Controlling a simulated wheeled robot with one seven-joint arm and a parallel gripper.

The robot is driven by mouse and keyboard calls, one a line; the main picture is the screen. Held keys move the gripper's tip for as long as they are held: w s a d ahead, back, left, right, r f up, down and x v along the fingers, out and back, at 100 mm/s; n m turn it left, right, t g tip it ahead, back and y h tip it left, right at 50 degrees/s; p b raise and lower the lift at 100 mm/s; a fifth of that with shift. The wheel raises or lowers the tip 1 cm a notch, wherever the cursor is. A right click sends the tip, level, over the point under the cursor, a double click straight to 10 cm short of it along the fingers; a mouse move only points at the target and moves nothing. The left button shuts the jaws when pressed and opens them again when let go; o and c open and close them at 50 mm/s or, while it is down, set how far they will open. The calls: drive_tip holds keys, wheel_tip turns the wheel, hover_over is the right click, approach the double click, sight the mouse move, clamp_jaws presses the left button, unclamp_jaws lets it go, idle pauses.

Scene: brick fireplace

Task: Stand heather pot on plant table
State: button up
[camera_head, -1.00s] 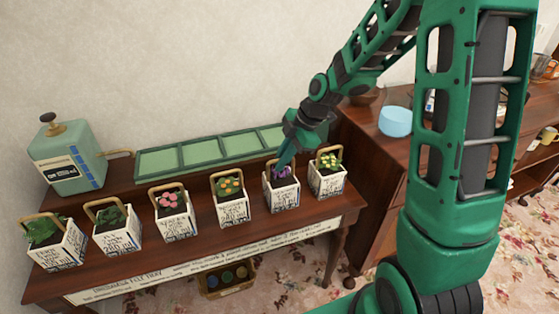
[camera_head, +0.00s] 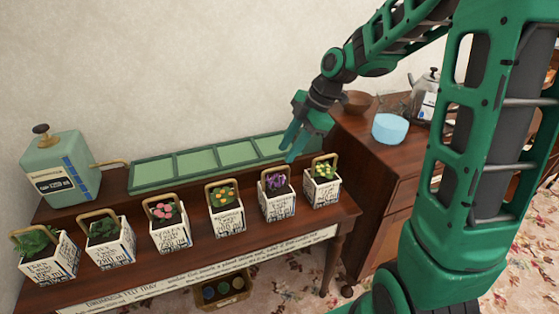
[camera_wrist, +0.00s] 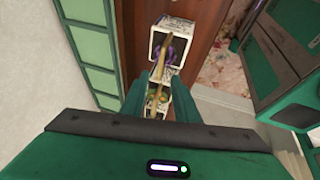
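The pot with purple flowers, which looks like the heather pot (camera_head: 278,203), stands upright on the dark wooden plant table (camera_head: 200,256), in a row of similar white printed pots with hoop handles. It also shows in the wrist view (camera_wrist: 169,49), beyond my fingers. My gripper (camera_head: 292,148) is above and just behind the purple pot, clear of it. Its two green fingers are apart with nothing held between them.
Left of the purple pot are pots with orange (camera_head: 226,207), pink (camera_head: 170,225) and green (camera_head: 110,242) plants. A green tray (camera_head: 190,178) runs behind them. A green watering tank (camera_head: 60,173) stands at left. A cabinet (camera_head: 385,180) with a blue bowl (camera_head: 389,127) is at right.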

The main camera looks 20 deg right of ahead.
drive_tip(key=shift+v, duration=1.45)
drive_tip(key=s+d+m+h, duration=0.1)
drive_tip(key=s+d+m, duration=0.3)
drive_tip(key=s+m, duration=0.4)
drive_tip(key=s+d+m+g+h, duration=0.1)
drive_tip(key=s+d+m, duration=0.3)
drive_tip(key=s+m, duration=0.4)
drive_tip(key=s+d+f+m+g+h, duration=0.1)
drive_tip(key=s+d+m, duration=0.3)
drive_tip(key=s+m, duration=0.4)
drive_tip(key=s+h, duration=0.1)
drive_tip(key=s, duration=0.4)
drive_tip(key=shift+d+m, duration=0.35)
drive_tip(key=shift+m, duration=0.05)
drive_tip(key=shift+f, duration=0.1)
